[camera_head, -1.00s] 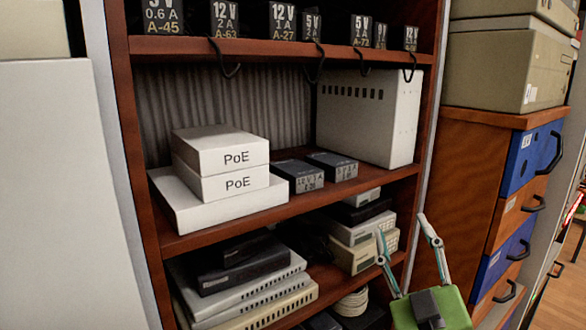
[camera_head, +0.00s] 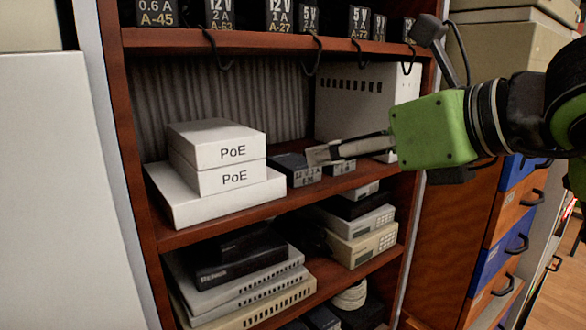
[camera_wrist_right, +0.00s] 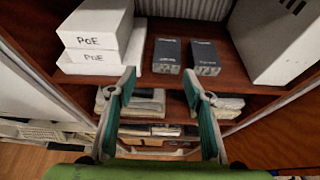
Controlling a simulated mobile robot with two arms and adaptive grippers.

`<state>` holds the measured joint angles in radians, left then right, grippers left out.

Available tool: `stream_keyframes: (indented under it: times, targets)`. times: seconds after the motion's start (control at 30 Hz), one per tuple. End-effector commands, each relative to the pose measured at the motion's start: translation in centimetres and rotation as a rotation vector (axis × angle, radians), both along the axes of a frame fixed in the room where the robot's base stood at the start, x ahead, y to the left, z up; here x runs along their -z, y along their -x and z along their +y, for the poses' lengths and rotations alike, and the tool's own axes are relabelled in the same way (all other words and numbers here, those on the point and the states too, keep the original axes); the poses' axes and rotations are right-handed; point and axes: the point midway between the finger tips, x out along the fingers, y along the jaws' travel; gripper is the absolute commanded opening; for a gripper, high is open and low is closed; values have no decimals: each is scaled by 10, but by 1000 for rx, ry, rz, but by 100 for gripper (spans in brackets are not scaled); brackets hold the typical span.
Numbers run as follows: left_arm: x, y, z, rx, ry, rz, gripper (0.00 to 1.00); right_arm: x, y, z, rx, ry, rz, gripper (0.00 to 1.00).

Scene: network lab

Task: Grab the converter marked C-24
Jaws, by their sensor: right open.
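Two dark converters lie side by side on the middle shelf. The left one (camera_head: 295,168) shows a white label starting with 12 V, with its code too small to read; it also shows in the right wrist view (camera_wrist_right: 167,56). The right one (camera_wrist_right: 205,57) is mostly hidden behind my gripper in the head view. I cannot make out C-24 on either. My right gripper (camera_head: 318,154) reaches in from the right before the shelf. In the wrist view its fingers (camera_wrist_right: 160,80) are spread and empty, with both converters beyond them. My left gripper is not in view.
White PoE boxes (camera_head: 218,146) are stacked left of the converters. A large white vented case (camera_head: 350,105) stands to their right. More converters (camera_head: 281,16) line the shelf above, with black cables hanging down. Devices (camera_head: 360,235) fill the shelf below. Wooden side panels bound the shelf.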

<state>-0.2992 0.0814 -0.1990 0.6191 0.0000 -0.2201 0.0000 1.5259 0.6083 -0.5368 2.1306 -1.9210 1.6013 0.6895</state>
Motion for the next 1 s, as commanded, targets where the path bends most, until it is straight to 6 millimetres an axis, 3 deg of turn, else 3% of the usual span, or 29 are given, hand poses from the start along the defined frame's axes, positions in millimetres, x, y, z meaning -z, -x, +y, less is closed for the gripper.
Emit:
stream_keyframes:
  times: [0.13, 0.4, 0.67, 1.0]
  targets:
    - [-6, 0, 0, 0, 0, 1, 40, 1, -14, -3, 44, 17, -3, 46]
    - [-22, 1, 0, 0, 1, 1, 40, 20, -54, 25, 40, 17, -2, 46]
    - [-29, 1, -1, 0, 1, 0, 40, 29, -71, 36, 40, 16, -5, 46]
    - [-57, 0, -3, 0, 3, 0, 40, 47, -104, 59, 39, 16, -3, 46]
